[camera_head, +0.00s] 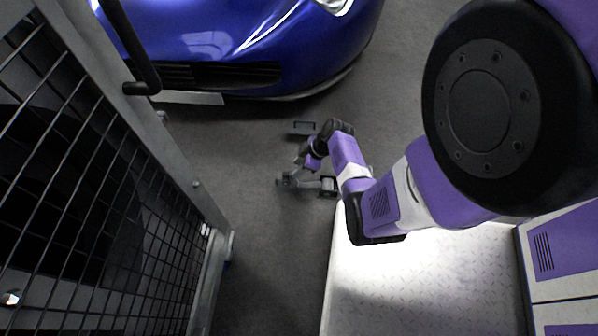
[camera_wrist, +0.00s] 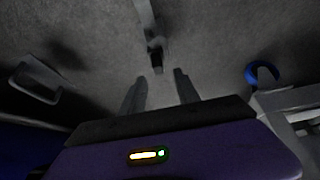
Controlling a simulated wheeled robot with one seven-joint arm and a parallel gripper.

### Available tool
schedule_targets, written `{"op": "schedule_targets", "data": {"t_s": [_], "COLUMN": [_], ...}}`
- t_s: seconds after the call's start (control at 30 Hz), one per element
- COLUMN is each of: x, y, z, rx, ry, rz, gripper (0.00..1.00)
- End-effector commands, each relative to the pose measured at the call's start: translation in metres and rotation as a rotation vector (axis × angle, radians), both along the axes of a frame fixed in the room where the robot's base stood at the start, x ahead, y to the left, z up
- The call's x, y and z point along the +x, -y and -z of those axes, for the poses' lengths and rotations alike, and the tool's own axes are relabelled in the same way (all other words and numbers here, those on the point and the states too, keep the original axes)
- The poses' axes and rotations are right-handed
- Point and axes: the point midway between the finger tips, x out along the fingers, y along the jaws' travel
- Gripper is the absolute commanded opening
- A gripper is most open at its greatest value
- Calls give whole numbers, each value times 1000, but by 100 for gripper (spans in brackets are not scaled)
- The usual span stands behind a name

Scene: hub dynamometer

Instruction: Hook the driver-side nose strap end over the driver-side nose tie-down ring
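My gripper (camera_wrist: 160,80) shows in the wrist view with its two fingers apart and nothing clearly between them. Just beyond the fingertips, a narrow grey strap-like piece (camera_wrist: 146,20) comes down from the top edge and ends in a dark tip (camera_wrist: 155,60); it may be the nose strap end.
The blue car (camera_head: 250,45) stands at the top of the head view. A mesh fence (camera_head: 110,190) runs along the left. A grey bracket (camera_head: 303,128) is near my wrist and shows at left in the wrist view (camera_wrist: 38,82). A bright treadplate platform (camera_head: 430,285) is at lower right.

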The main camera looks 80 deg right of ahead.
Motion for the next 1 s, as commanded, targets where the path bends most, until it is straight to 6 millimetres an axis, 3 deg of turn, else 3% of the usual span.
{"op": "schedule_targets", "data": {"t_s": [0.37,1.0], "x": [5,36], "y": [6,4], "z": [14,73], "rx": [9,8], "ry": [11,10], "rz": [-11,-12], "gripper": [38,38]}}
